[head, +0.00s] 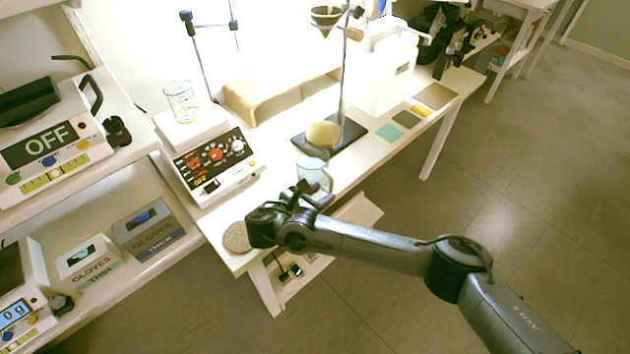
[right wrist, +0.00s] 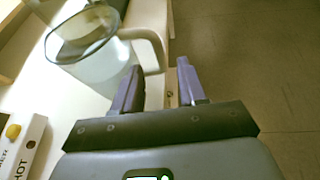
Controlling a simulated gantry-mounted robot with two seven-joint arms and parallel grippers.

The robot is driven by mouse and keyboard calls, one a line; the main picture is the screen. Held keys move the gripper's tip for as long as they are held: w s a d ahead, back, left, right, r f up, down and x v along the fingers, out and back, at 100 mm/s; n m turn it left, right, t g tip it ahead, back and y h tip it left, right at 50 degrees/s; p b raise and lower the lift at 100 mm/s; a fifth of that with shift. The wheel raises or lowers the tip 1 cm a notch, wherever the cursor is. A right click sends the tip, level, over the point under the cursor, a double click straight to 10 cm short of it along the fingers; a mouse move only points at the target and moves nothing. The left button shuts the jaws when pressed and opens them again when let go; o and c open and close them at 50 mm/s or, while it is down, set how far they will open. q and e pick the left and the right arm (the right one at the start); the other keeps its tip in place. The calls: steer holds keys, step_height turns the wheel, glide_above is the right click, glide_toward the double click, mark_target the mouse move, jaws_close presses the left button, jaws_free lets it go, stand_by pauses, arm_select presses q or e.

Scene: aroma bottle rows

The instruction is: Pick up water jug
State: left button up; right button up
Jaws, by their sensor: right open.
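The water jug (head: 312,172) is a clear, bluish vessel standing on the white table near its front edge, just beyond my right gripper in the head view. In the right wrist view the jug (right wrist: 95,50) is at the upper left, with its pale handle (right wrist: 150,50) pointing right. My right gripper (head: 318,193) is open. In the right wrist view its two purple fingers (right wrist: 157,78) point at the handle, whose lower part lies between or just beyond the fingertips; contact cannot be told. My left gripper is not in view.
A hot plate (head: 215,165) with a glass beaker (head: 182,102) stands left of the jug. A stand with a dark base (head: 345,143) and a round yellowish flask (head: 323,134) is behind it. A round cork mat (head: 237,237) lies at the table corner. Open floor is at right.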

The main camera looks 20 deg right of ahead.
mark_target(330, 189)
steer(key=b+x, duration=0.1)
steer(key=x, duration=0.2)
steer(key=b+x, duration=0.2)
steer(key=x, duration=0.1)
steer(key=shift+d, duration=0.1)
steer(key=shift+w+d, duration=0.25)
steer(key=shift+d, duration=0.1)
jaws_close()
